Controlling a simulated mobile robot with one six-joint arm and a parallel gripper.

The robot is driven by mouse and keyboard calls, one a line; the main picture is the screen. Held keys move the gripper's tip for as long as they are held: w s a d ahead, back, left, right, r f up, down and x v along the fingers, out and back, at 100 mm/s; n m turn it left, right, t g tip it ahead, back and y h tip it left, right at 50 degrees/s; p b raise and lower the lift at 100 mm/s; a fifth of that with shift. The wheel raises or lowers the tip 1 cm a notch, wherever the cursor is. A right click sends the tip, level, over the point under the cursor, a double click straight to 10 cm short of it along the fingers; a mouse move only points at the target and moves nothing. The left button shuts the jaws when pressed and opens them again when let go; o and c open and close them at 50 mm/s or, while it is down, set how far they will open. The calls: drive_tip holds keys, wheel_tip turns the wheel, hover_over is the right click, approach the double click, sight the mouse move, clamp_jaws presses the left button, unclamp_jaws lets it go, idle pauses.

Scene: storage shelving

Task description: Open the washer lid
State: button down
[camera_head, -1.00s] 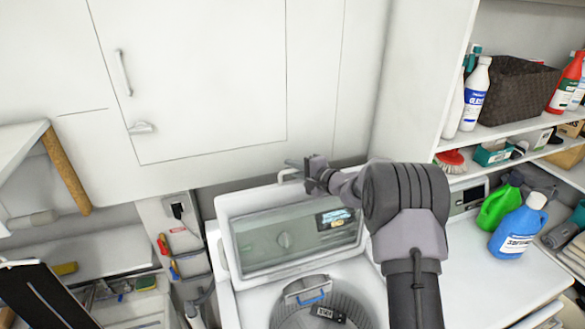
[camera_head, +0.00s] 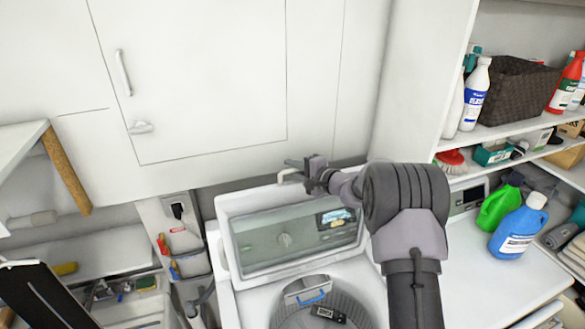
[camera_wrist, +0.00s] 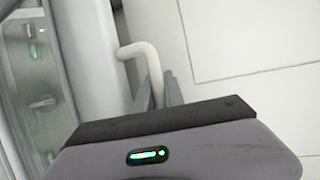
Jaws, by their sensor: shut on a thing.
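The washer (camera_head: 240,312) stands at the lower middle of the head view, with its round drum opening (camera_head: 315,312) exposed. Its lid (camera_head: 226,250), a white frame around a clear window, stands raised at the back, and a panel with a knob shows through the window. The pale bent lid handle (camera_head: 287,173) is at the lid's top edge. My gripper (camera_head: 300,168) is shut on this handle. In the wrist view the handle (camera_wrist: 140,50) runs down between my gripper's fingers (camera_wrist: 160,92); its lower end is hidden behind my gripper body.
A white cabinet (camera_head: 200,80) is close behind the raised lid. Green (camera_head: 498,205) and blue (camera_head: 518,228) bottles stand on the white surface at right. Shelves with bottles and a dark basket (camera_head: 512,90) are above. A sink area (camera_head: 130,305) is at left.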

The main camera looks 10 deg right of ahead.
drive_tip(key=shift+f, duration=0.1)
drive_tip(key=shift+s+d+f+b, duration=0.1)
drive_tip(key=shift+s+f+b, duration=0.2)
drive_tip(key=shift+b, duration=0.95)
drive_tip(key=s+d+t+y+b, duration=0.1)
drive_tip(key=s+b, duration=0.7)
drive_tip(key=b, duration=0.5)
drive_tip(key=shift+s+d+r+n+t, duration=0.3)
drive_tip(key=shift+s+r, duration=0.05)
drive_tip(key=shift+s, duration=0.05)
drive_tip(key=c, duration=1.7)
unclamp_jaws()
